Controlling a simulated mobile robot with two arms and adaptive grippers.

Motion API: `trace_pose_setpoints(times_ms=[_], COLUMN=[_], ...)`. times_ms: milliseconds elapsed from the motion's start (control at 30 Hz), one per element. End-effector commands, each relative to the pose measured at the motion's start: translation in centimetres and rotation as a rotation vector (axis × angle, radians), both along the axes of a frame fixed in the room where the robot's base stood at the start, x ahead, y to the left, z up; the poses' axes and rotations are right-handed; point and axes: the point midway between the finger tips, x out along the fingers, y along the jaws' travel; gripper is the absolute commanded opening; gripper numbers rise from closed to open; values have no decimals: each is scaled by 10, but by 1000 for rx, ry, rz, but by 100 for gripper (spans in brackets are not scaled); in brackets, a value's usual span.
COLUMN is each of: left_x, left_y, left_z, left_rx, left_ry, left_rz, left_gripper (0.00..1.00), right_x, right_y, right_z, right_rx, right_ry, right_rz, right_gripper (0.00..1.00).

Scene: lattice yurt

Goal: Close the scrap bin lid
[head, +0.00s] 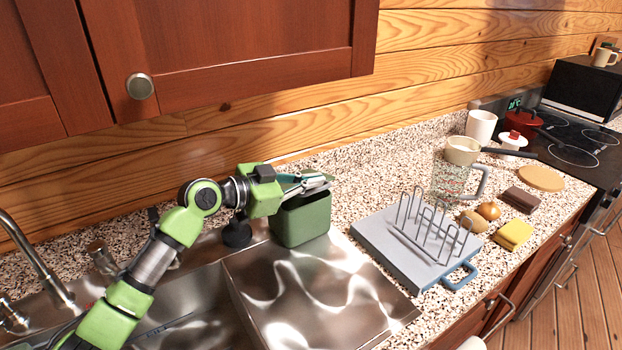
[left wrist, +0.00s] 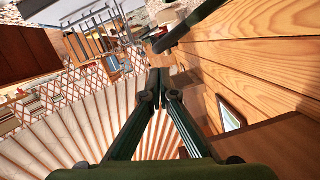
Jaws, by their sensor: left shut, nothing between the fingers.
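The scrap bin (head: 302,222) is a dark green box on the counter just behind the steel sink. My left gripper (head: 328,180) is over the top of the bin, its fingers shut and empty, pointing right. The gripper and arm hide much of the bin's top, so I cannot tell the lid's exact angle. In the left wrist view the closed fingertips (left wrist: 158,77) meet in the middle. A dark green strip (left wrist: 190,25), probably the lid's edge, shows beyond and to the right of them, apparently apart from the fingers. My right gripper is not in view.
A dish rack (head: 432,235) stands on a grey-blue board (head: 385,250) right of the bin. A wooden wall cabinet (head: 230,50) hangs above; a tap (head: 35,260) is at left.

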Motion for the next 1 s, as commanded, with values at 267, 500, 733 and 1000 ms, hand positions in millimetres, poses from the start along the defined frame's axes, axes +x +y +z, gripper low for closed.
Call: trace_pose_setpoints(times_ms=[267,500,733,1000], left_x=[4,4,2,-5], left_y=[2,3,2,-3], left_z=[-16,-17,-28,-54], left_rx=[-3,-3,17,87], left_ry=[-2,-2,-30,-137], left_rz=[-1,-1,-1,-2], left_gripper=[0,0,0,0], right_x=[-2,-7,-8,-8], right_y=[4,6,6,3], right_z=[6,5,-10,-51], right_rx=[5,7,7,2], right_ry=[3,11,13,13], right_rz=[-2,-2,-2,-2], right_gripper=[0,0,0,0])
